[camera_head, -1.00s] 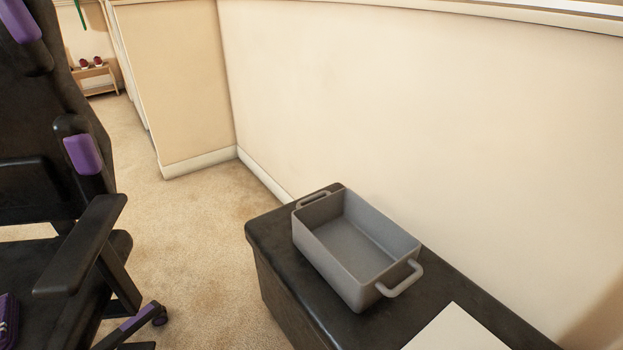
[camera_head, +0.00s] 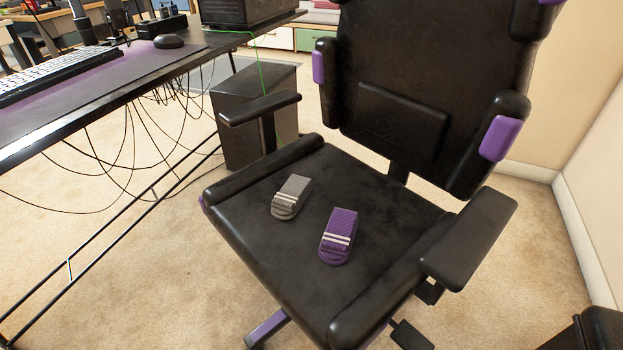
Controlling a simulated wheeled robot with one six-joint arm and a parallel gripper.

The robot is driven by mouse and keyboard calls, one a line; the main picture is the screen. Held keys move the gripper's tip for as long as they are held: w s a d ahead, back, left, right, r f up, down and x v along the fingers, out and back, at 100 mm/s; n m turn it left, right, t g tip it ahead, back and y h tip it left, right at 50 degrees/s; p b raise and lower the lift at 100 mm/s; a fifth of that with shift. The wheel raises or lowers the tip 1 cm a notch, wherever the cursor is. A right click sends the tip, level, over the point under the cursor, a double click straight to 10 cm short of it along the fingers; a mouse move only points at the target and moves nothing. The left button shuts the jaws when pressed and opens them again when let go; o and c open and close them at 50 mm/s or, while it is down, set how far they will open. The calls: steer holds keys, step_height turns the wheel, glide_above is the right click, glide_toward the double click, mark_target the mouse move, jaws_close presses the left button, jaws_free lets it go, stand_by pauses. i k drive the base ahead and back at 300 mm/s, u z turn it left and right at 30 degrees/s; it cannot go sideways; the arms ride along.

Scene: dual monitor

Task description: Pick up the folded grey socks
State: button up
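The folded grey socks (camera_head: 291,197) lie on the black seat of the office chair (camera_head: 270,253), left of the seat's middle. They are a small oblong bundle with light stripes near the front end. A similar folded purple pair of socks (camera_head: 339,236) with light stripes lies to their right and a little nearer, apart from them. Nothing covers either pair.
The chair has armrests at left (camera_head: 260,108) and right (camera_head: 470,240) and a tall backrest (camera_head: 425,75) behind the seat. A desk (camera_head: 110,90) with a keyboard (camera_head: 60,75) and hanging cables stands left. A black computer case (camera_head: 252,120) stands behind the chair's left side.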

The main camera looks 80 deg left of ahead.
mark_target(287, 202)
steer(key=u, duration=2.55)
steer(key=i, duration=0.5)
steer(key=k, duration=0.5)
steer(key=z, duration=2.05)
steer(key=k, duration=0.75)
steer(key=u, duration=1.95)
steer(key=i, duration=1)
steer(key=u, duration=0.05)
